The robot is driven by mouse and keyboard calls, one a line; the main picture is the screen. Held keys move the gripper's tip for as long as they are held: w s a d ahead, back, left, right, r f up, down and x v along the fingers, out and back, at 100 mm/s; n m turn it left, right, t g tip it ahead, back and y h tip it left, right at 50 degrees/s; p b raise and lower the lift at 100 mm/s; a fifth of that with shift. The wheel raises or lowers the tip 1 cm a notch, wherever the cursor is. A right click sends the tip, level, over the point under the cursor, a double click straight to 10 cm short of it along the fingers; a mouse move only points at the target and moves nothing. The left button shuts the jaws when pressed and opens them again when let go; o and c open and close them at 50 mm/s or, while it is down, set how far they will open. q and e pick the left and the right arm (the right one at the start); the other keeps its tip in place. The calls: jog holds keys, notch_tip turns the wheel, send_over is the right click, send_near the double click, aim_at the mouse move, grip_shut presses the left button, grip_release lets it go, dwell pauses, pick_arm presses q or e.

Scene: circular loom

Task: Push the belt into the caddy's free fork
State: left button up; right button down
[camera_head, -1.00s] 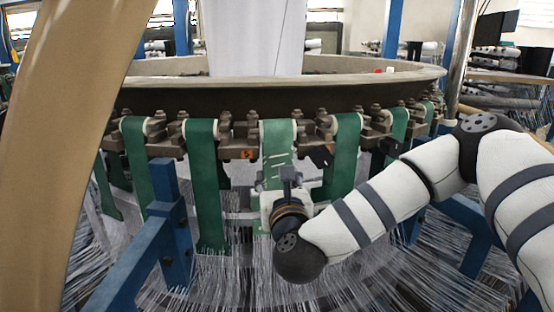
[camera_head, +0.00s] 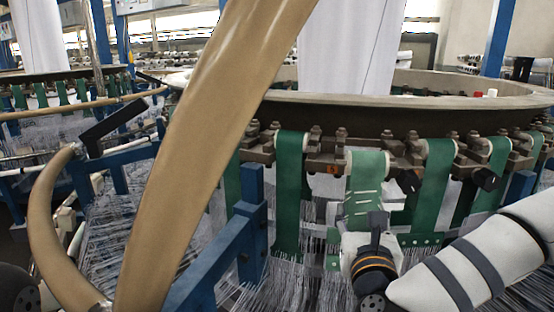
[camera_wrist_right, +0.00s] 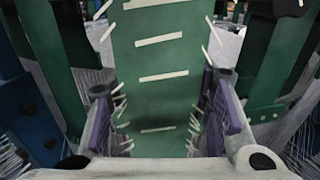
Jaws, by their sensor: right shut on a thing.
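A green belt with pale stitches (camera_head: 364,186) hangs from the caddy row (camera_head: 322,160) under the ring in the head view. My right gripper (camera_head: 361,222) is shut on its lower part. In the right wrist view the stitched belt (camera_wrist_right: 160,60) runs between the purple finger pads of my right gripper (camera_wrist_right: 160,98). The belt's upper end curves at the caddy, with a pale edge. I cannot tell which fork is free or whether the belt is seated. An orange mark (camera_head: 333,169) is on the caddy beside it. My left gripper is not in view.
Other green belts (camera_head: 289,200) (camera_head: 436,195) hang close on both sides. A blue frame (camera_head: 215,262) stands left of my gripper. A large tan curved tube (camera_head: 200,150) crosses the foreground. Many pale threads (camera_head: 300,285) spread below.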

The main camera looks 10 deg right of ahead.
jog(key=s+a+f+n+y, duration=0.1)
jog(key=s+a+f+y, duration=0.2)
jog(key=s+f, duration=0.1)
jog(key=s+a+f+n+t+y, duration=0.1)
jog(key=s+a+f+n+y, duration=0.1)
jog(key=s, duration=0.5)
jog(key=shift+a+f+n+y, duration=0.3)
jog(key=shift+a+f+y, duration=0.1)
jog(key=shift+a+f, duration=0.45)
